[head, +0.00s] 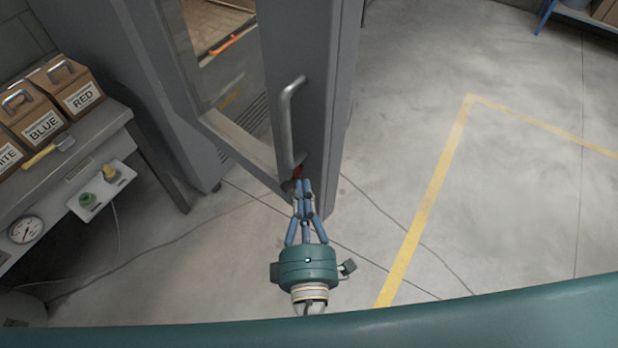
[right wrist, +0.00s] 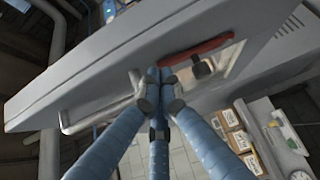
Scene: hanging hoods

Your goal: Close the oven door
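The grey oven door (head: 318,60) stands open, swung out from the oven body (head: 150,85). It has a tall window and a metal bar handle (head: 285,120) near its free edge. In the right wrist view the door (right wrist: 110,75) fills the upper part as a slanted slab, with the handle (right wrist: 66,122) at left. My right gripper (head: 302,187) has its blue fingers drawn together, with tips at the door near the handle's lower end. In the wrist view its tips (right wrist: 158,80) meet with nothing visible between them. Whether they touch the door is unclear. My left gripper is out of view.
A red part (right wrist: 197,52) shows on the door beside my fingertips. At left, a grey bench (head: 105,130) holds labelled boxes (head: 45,127), with a gauge (head: 25,229) on its front. Cables lie on the floor. Open floor with a yellow line (head: 425,210) extends right.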

